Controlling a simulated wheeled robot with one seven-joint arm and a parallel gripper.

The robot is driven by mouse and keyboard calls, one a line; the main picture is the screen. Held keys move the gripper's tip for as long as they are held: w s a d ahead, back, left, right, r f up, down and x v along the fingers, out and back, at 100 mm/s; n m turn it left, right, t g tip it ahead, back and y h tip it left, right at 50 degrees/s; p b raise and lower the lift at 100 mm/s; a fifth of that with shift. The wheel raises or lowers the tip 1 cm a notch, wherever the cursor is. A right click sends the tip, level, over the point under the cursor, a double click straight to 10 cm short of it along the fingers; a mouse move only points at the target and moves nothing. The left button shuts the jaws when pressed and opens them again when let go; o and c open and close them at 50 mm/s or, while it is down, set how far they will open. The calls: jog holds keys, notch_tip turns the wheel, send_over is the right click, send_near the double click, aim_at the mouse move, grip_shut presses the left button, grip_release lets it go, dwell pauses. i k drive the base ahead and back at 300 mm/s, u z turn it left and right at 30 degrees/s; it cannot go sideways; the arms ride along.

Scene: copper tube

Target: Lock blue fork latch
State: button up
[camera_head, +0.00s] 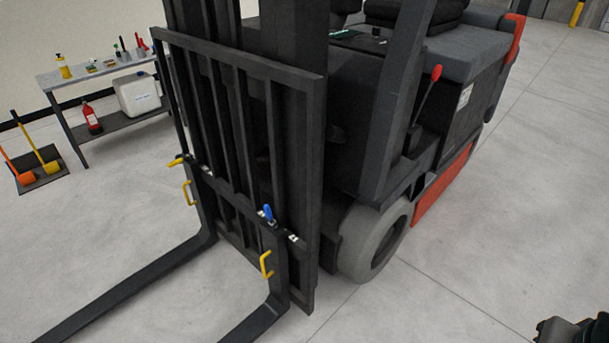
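A yellow latch (177,160) on the far fork (205,215) leans over sideways. A dark piece at the bottom right corner (574,331) looks like part of my gripper or wrist. It is cut off by the frame edge, far from the blue latch, and its fingers cannot be made out.
The forklift's black load backrest (318,150) rises behind the blue latch. Yellow handles (266,265) stick out from both forks. A front wheel (378,240) stands right of the mast. A side table (52,80) with bottles is at the left.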

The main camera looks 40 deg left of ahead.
aim_at(268, 209)
jog(key=u, duration=0.7)
jog(key=i, duration=0.9)
jog(key=u, duration=1.45)
jog(key=i, duration=0.25)
jog(key=u, duration=1.9)
jog(key=k, duration=0.85)
jog(key=z, duration=1.35)
jog(key=i, duration=0.15)
jog(key=u, duration=0.05)
